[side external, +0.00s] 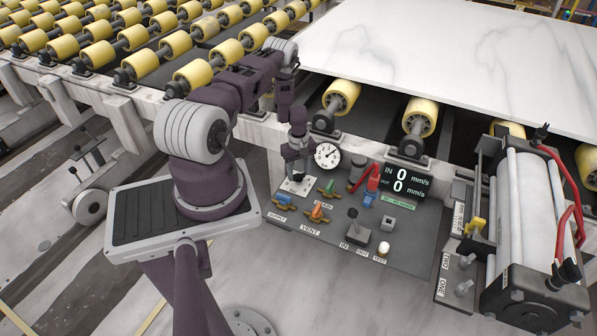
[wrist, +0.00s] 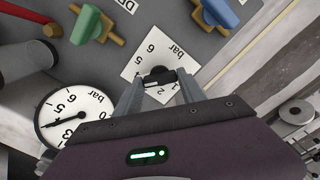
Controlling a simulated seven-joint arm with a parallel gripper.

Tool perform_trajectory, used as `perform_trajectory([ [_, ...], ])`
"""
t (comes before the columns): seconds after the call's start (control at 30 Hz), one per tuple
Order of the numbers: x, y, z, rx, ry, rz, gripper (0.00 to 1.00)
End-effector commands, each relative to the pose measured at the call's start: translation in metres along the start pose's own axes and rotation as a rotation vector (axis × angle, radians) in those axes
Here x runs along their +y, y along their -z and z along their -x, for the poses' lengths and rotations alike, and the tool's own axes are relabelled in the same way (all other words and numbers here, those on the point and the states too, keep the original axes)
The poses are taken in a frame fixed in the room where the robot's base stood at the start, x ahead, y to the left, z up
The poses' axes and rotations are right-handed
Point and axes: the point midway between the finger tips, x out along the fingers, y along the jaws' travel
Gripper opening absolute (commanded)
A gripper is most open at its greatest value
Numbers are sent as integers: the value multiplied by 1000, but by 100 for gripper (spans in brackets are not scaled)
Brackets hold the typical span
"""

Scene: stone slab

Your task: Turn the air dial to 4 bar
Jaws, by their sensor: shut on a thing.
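The air dial is a small black knob (wrist: 157,75) in the middle of a white square scale plate (wrist: 137,67) marked in bar. The plate also shows in the side view (side external: 297,187), at the panel's upper left corner. My gripper (wrist: 158,84) points down over the plate, its two fingers on either side of the knob, shut on it. In the side view my gripper (side external: 292,172) hides the knob. The numbers 1, 2, 5 and 6 show on the plate; the others are covered. I cannot tell which number the knob points to.
A round pressure gauge (side external: 327,155) stands right beside the dial; its edge is close to my gripper in the wrist view (wrist: 75,112). Green (side external: 329,187), blue (side external: 283,200) and orange (side external: 317,212) valve handles are near. Yellow rollers and a stone slab (side external: 450,60) lie behind.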

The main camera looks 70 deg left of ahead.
Motion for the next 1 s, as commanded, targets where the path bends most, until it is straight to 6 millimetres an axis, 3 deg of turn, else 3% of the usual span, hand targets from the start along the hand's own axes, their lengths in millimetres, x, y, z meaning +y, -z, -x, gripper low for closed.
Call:
perform_trajectory([
  [0.57, 0, 1, 0, 1, -1, -25, 7],
  [0.6, 0, 1, 0, 1, -1, -25, 53],
  [0.67, 0, 1, 0, 1, -1, -25, 65],
  [0.7, 0, 0, 0, 1, -1, -25, 69],
  [1.0, 0, 0, 3, 1, -1, -25, 69],
])
